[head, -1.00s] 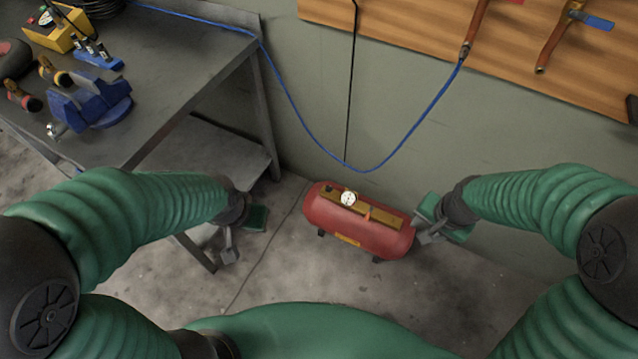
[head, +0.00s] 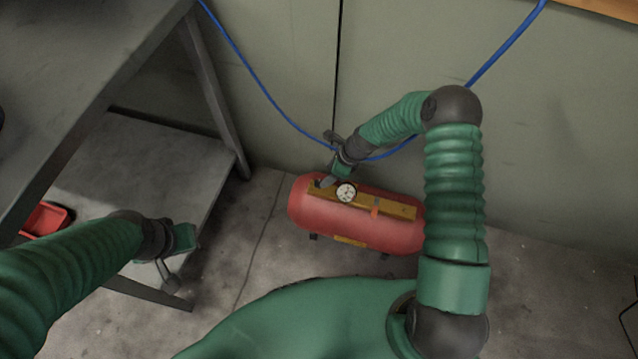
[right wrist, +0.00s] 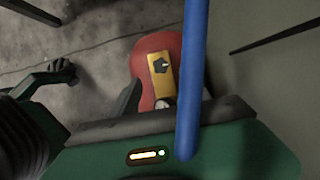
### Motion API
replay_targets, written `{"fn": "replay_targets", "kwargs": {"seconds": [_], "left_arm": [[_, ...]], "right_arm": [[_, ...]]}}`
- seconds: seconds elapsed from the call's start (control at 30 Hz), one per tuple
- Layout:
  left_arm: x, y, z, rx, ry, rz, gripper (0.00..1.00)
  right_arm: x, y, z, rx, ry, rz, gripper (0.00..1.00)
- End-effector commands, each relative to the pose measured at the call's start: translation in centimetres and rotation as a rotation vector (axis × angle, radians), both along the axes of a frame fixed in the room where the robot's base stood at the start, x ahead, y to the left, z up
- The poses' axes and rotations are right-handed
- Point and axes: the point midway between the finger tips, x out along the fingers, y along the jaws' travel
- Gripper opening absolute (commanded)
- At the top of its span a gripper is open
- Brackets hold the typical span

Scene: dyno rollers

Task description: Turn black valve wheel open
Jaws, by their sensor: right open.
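A red air tank (head: 350,222) stands on the floor by the wall, with a yellow panel and a round white gauge (head: 346,193) on top. The black valve wheel (right wrist: 163,65) shows on the yellow panel in the right wrist view. In the head view it is at the panel's left end, largely hidden by my gripper. My right gripper (head: 332,168) is open above that end; I cannot tell whether it touches the wheel. My left gripper (head: 176,262) is low by the bench's lower shelf, apart from the tank; its jaw state is unclear.
A blue hose (head: 262,88) hangs along the wall behind my right forearm, and it crosses close before the right wrist camera (right wrist: 193,60). The metal bench (head: 85,80) is at left, with a red tray (head: 45,218) lower down.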

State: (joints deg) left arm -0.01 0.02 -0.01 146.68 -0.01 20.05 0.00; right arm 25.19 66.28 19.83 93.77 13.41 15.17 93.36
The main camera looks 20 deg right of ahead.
Motion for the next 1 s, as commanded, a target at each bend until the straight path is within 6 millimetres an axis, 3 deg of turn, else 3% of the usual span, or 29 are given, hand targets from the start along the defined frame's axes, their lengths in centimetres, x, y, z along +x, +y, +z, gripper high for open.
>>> {"fn": "replay_targets", "kwargs": {"seconds": [0.03,0.1,0.3,0.67,1.0], "left_arm": [[0.0,0.0,-1.2,0.0,0.0,0.0,0.0],[0.0,0.0,-1.9,0.0,0.0,0.0,0.0],[0.0,0.0,-3.2,0.0,0.0,0.0,0.0],[0.0,0.0,-3.3,0.0,-0.001,0.0,0.0],[0.0,0.0,-3.3,0.0,-0.001,0.0,0.0]], "right_arm": [[0.2,0.4,-1.9,0.002,0.001,0.001,0.54],[0.6,0.9,-3.5,0.001,0.0,0.001,0.54],[1.4,2.0,-6.5,0.001,-0.001,0.0,0.54],[1.6,2.2,-6.9,0.0,-0.002,0.001,0.54],[1.6,2.2,-6.9,-0.001,-0.001,0.001,0.1]]}}
